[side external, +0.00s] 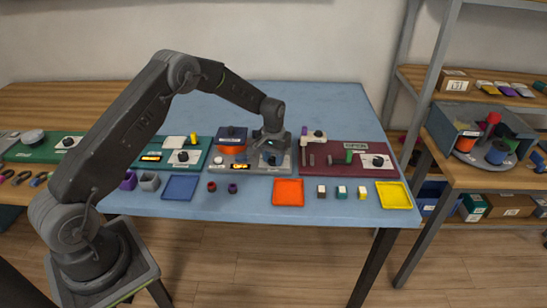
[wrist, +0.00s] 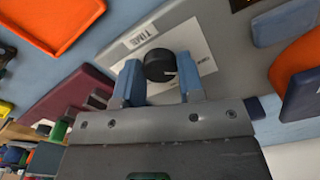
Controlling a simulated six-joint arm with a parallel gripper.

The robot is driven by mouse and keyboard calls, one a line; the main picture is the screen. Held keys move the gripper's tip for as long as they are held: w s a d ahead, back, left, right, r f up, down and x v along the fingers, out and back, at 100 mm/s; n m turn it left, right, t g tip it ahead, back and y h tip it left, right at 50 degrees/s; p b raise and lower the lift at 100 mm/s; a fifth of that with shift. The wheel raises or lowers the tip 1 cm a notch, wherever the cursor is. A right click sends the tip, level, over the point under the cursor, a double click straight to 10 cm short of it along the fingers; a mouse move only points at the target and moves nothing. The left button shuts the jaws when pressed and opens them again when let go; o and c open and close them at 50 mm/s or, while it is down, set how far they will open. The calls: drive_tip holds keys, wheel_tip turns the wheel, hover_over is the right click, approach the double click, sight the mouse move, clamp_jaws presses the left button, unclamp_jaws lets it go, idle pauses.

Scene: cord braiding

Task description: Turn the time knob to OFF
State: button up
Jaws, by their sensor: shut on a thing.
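The time knob (wrist: 160,65) is a round black knob in the wrist view, on a white plate (wrist: 197,45) labelled TIME on a grey panel (wrist: 235,55). My gripper (wrist: 161,78) has its two blue fingers on either side of the knob and is shut on it. The small mark on the knob's face is too small to read as a setting. In the side external view my gripper (side external: 271,152) is over the right part of the grey panel (side external: 225,168) and hides the knob. A small lit display (side external: 241,166) shows orange characters, seemingly OFF.
A dark red panel (side external: 330,166) stands to the right and a teal panel (side external: 148,158) to the left. An orange tray (side external: 288,192), a yellow tray (side external: 393,195) and a blue tray (side external: 180,188) lie in front. Small cubes stand between the orange and yellow trays.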

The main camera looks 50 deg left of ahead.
drive_tip(key=o, duration=0.9)
drive_tip(key=shift+r, duration=0.15)
wheel_tip(320, 180, up, 14)
drive_tip(key=shift+f, duration=0.2)
drive_tip(key=shift+r, duration=0.1)
wheel_tip(320, 180, up, 7)
hover_over(273, 159)
drive_tip(key=shift+d, duration=0.1)
idle(0.3)
